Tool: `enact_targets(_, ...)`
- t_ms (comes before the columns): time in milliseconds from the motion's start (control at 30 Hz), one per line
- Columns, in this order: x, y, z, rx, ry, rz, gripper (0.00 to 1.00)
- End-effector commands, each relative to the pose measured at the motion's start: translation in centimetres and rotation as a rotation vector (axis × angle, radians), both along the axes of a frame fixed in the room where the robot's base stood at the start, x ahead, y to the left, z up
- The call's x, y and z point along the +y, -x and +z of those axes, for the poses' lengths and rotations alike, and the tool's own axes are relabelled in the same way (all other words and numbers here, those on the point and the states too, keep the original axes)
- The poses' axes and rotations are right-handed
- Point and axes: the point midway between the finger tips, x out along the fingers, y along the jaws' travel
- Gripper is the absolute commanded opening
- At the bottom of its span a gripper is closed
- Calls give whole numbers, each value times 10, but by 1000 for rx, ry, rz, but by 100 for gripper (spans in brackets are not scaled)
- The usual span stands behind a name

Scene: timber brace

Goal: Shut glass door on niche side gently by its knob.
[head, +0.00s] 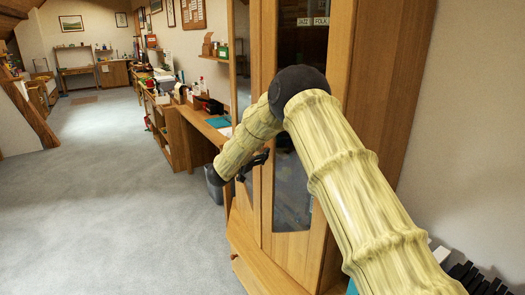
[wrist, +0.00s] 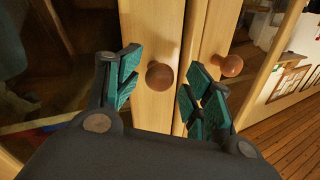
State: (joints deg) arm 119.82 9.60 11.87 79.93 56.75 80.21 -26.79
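A tall wooden cabinet with glass doors (head: 292,185) stands at the right in the head view. In the wrist view, one door's pale wooden frame (wrist: 150,30) carries a round brown knob (wrist: 160,76). A second frame (wrist: 212,35) to its right carries another knob (wrist: 231,66) and stands at an angle to the first. I cannot tell which door is on the niche side. My gripper (wrist: 158,95) is open, its green-padded fingers to either side of the first knob; contact is not visible. In the head view my arm hides most of the gripper (head: 252,163).
A desk (head: 205,125) with small items runs along the wall beyond the cabinet. A dark bin (head: 214,184) stands by the desk. Grey carpet (head: 120,220) to the left is clear. Black and white objects (head: 480,280) lie at the lower right.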

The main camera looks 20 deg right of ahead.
Motion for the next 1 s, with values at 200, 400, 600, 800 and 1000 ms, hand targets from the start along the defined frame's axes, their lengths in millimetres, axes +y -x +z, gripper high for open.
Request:
enact_targets(200,36,20,1,0,1,3,51)
enact_targets(400,65,36,2,0,3,1,51)
enact_targets(600,79,45,2,-1,2,0,51)
enact_targets(800,83,47,2,-2,2,-1,51)
enact_targets(1000,83,47,2,-2,1,-1,51)
